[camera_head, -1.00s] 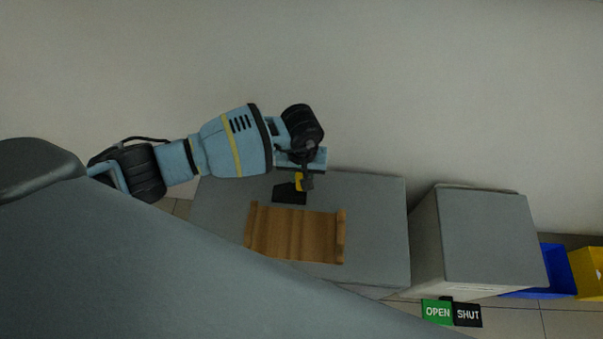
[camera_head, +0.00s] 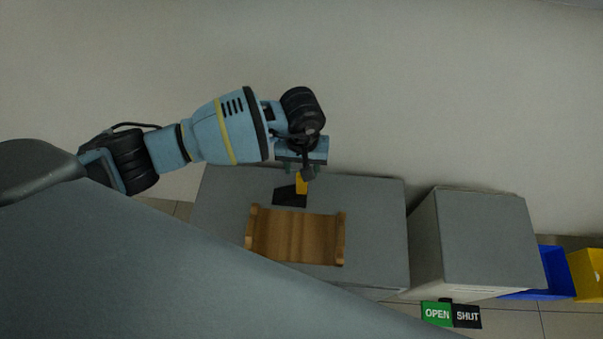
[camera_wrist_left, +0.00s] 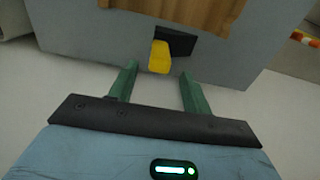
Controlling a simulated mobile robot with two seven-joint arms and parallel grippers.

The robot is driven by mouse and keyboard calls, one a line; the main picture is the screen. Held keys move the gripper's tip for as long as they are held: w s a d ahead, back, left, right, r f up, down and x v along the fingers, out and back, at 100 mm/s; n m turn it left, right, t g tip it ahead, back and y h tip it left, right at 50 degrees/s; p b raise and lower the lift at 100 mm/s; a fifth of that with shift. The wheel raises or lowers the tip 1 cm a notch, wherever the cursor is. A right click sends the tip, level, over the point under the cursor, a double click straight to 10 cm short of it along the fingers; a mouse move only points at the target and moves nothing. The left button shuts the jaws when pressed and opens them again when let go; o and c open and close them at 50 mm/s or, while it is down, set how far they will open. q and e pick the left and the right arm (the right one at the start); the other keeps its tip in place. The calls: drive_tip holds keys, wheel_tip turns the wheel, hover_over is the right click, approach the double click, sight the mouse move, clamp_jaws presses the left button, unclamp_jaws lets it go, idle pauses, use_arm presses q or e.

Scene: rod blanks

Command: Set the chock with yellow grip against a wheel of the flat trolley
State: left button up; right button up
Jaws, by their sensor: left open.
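The chock is black (camera_head: 290,197) with a yellow grip (camera_head: 301,183). It rests on the grey table top (camera_head: 377,230), close beside the back edge of the wooden flat trolley (camera_head: 297,236); I cannot tell whether it touches a wheel. In the left wrist view the yellow grip (camera_wrist_left: 160,57) stands beyond my fingertips and the black body (camera_wrist_left: 176,42) lies by the trolley (camera_wrist_left: 190,10). My left gripper (camera_wrist_left: 158,76) is open, its green fingers apart and empty, just short of the grip. In the head view it (camera_head: 302,170) is partly hidden by the wrist. My right gripper is not in view.
A grey box-like cabinet (camera_head: 477,238) stands right of the table, with a green and black OPEN/SHUT sign (camera_head: 451,314) at its front. Blue (camera_head: 545,275) and yellow (camera_head: 588,272) bins are at the far right. My own grey body covers the lower left.

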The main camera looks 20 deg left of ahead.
use_arm(q)
wheel_tip(320, 180, up, 7)
drive_tip(key=shift+f, duration=0.2)
idle(0.4)
